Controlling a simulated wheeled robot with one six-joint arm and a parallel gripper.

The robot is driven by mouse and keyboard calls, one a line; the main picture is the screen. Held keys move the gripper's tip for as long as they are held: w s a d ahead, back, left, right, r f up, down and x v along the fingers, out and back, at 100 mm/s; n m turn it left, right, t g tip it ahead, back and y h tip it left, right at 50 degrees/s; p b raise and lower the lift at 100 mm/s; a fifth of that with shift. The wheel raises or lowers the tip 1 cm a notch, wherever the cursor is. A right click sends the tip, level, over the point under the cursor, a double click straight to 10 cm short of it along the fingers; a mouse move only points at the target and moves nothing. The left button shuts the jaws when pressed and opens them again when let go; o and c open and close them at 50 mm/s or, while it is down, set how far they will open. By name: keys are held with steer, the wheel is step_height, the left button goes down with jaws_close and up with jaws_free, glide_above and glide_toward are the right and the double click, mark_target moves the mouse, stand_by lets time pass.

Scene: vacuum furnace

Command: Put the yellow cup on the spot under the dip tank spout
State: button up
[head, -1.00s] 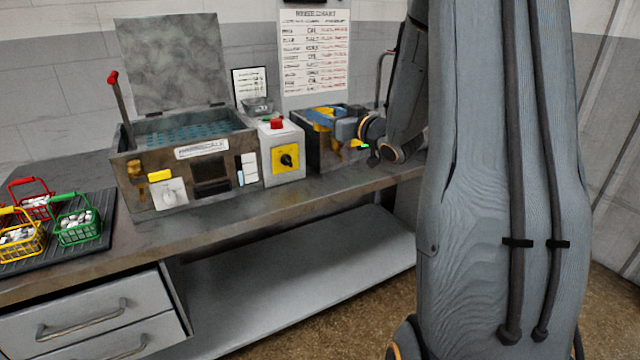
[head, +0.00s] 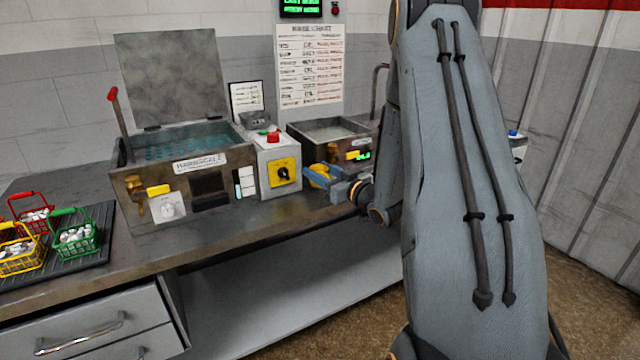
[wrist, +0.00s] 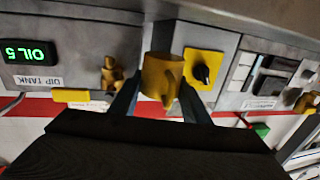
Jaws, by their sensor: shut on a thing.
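My gripper (head: 330,182) is shut on the yellow cup (head: 318,176), in front of the gap between the dip tank and the switch box. In the wrist view, which is upside down, the cup (wrist: 161,76) sits between my two fingers (wrist: 157,103). The dip tank (head: 320,131) is an open metal tank; its label and green "OIL 5" display show in the wrist view (wrist: 40,80). Its brass spout (wrist: 112,75) is beside the cup in that view, apart from it. The spot under the spout cannot be made out.
A grey box with a yellow switch plate (head: 284,174) and red button stands left of the dip tank. Further left is a larger tank (head: 127,177) with an open lid. Wire baskets (head: 78,238) stand on a black mat at far left. The bench front (head: 200,233) is clear.

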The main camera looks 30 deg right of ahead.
steer(key=shift+f+p, duration=0.55)
steer(key=shift+f, duration=1.7)
steer(key=shift+f, duration=0.15)
steer(key=o, duration=1.2)
steer(key=shift+c, duration=0.2)
